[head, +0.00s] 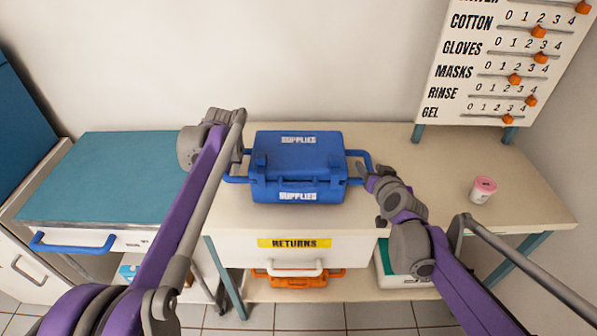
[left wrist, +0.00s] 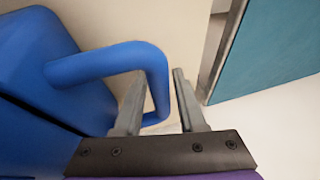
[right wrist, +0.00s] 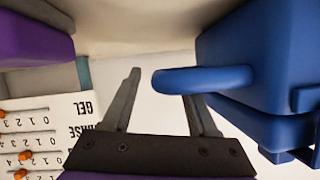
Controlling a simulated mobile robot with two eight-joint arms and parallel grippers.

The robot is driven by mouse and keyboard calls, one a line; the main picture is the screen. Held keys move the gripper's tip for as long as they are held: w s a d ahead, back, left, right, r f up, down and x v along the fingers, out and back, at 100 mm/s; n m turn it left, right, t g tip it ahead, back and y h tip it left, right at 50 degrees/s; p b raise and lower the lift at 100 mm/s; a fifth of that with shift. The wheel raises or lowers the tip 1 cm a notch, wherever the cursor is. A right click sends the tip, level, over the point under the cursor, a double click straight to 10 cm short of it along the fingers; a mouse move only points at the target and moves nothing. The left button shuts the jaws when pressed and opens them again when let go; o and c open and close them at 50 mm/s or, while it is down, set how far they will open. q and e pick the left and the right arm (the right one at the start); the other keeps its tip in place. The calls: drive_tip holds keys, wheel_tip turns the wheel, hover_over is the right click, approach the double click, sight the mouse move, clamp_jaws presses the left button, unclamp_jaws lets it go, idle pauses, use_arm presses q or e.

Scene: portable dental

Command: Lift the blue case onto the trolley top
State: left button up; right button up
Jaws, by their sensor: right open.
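The blue case (head: 297,165), marked SUPPLIES, sits upright and shut on the cream bench top, with a handle at each side. The trolley top (head: 100,180) is the teal surface to its left. My left gripper (left wrist: 160,95) is at the left handle (left wrist: 125,60), whose bar passes between its fingers. I cannot tell whether they press on it; in the head view my arm hides these fingers. My right gripper (right wrist: 160,85) is open at the right handle (right wrist: 205,80), whose end reaches between its fingers.
A pink-lidded cup (head: 483,190) stands right of the case. A board with orange sliders (head: 508,65) is at the back right. The RETURNS drawer (head: 294,246) is below the case, an orange case (head: 297,281) lower still. The trolley top is bare.

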use_arm(q)
drive_tip(key=shift+x, duration=0.8)
use_arm(e)
drive_tip(key=shift+x, duration=0.75)
use_arm(q)
clamp_jaws()
use_arm(e)
drive_tip(key=c, duration=0.7)
clamp_jaws()
use_arm(q)
drive_tip(key=shift+r, duration=0.1)
